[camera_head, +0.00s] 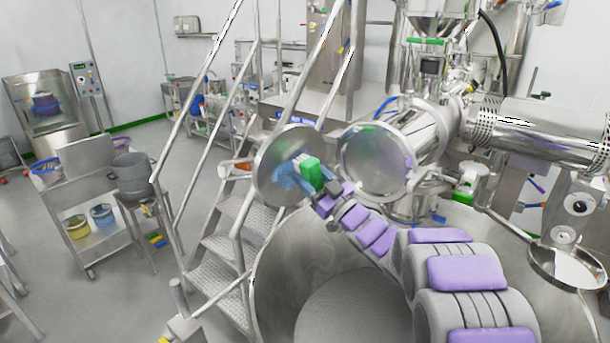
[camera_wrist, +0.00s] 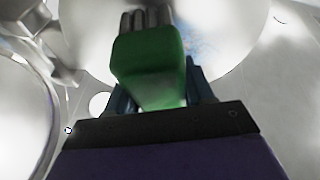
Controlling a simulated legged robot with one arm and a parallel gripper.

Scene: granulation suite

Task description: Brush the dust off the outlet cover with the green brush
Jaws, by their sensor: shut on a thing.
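The outlet cover (camera_head: 267,170) is a round metal disc, standing open to the left of the round outlet opening (camera_head: 376,160). Bluish dust shows on its face beside the brush. The green brush (camera_head: 311,174) is held in front of the cover, its pale bristles toward the disc. My gripper (camera_head: 312,186) is shut on the brush. In the wrist view the green brush block (camera_wrist: 150,65) sits between my blue fingers (camera_wrist: 160,95), and the cover (camera_wrist: 235,30) fills the area behind it with faint blue specks. Whether the bristles touch the cover cannot be told.
A large metal vessel (camera_head: 275,285) lies below my arm. Metal stairs with handrails (camera_head: 215,255) stand left of the cover. A cart with tubs (camera_head: 95,185) is farther left. A horizontal steel cylinder (camera_head: 545,145) is at right.

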